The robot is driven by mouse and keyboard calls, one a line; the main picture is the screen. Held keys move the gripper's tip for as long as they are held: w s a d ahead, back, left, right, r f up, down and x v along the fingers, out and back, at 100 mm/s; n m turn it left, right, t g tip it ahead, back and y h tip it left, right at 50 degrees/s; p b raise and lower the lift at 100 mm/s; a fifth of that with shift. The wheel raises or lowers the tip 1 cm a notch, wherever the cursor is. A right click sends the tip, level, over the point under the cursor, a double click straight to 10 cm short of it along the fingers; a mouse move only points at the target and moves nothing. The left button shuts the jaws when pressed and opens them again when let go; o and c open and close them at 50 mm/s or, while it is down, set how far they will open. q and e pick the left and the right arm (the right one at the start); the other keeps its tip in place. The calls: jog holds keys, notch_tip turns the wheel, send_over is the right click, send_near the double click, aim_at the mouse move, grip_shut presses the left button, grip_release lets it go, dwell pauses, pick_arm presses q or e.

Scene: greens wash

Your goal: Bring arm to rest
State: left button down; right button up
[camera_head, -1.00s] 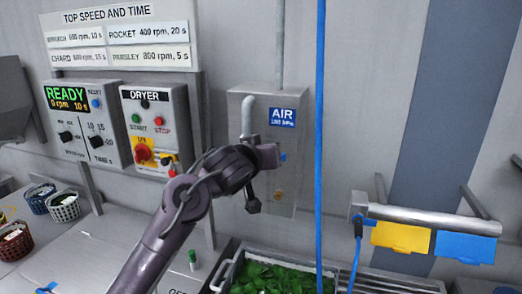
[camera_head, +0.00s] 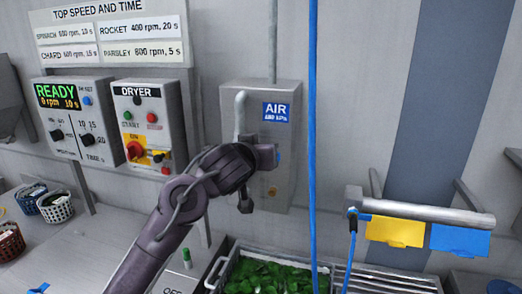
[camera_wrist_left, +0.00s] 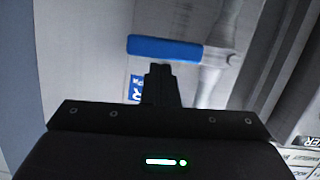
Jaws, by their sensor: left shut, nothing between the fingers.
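My left arm (camera_head: 180,222) rises from the bottom of the head view, and its wrist is in front of the grey AIR box (camera_head: 229,118). In the wrist view my left gripper (camera_wrist_left: 160,70) is shut and empty. Its fingertips are just below a blue lever (camera_wrist_left: 165,48) in the picture; I cannot tell whether they touch it. In the head view the wrist hides the fingers, and only a bit of blue shows beside it. My right gripper is not in view.
The dryer control box (camera_head: 173,105) and a panel reading READY (camera_head: 58,96) are on the wall at left. Below are a crate of greens (camera_head: 268,275), small baskets (camera_head: 57,208) and a green marker (camera_head: 187,258). A blue hose (camera_head: 313,120) hangs just right of the arm.

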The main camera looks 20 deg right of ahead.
pick_arm(q)
jog(key=b+v, duration=0.2)
jog(key=v, duration=0.4)
jog(key=s+a+f+n+g+y, duration=0.1)
jog(key=s+a+f+n+y, duration=0.15)
jog(key=a+f, duration=0.8)
jog(key=s+a+f+n+g+y, duration=0.1)
jog(key=s+a+f+g+y, duration=0.15)
jog(key=a+f, duration=0.8)
jog(key=s+a+f+g+y, duration=0.2)
jog(key=s+a+f+g, duration=0.1)
jog(key=s+a+f, duration=0.55)
jog(key=s+a+f+g+y, duration=0.2)
jog(key=s+a+f, duration=0.4)
jog(key=s+f, duration=0.6)
jog(key=s+f+g+b, duration=0.1)
jog(key=s+f, duration=0.1)
jog(key=f, duration=1.3)
jog(key=s+f+g, duration=0.1)
jog(key=s+f, duration=0.1)
jog(key=f, duration=1.2)
jog(key=s+a+f+b, duration=0.1)
jog(key=s+a+f, duration=0.2)
jog(key=s+f, duration=1.5)
jog(key=shift+s+f+g, duration=0.2)
jog(key=shift+s+g, duration=0.15)
jog(key=shift+s, duration=0.35)
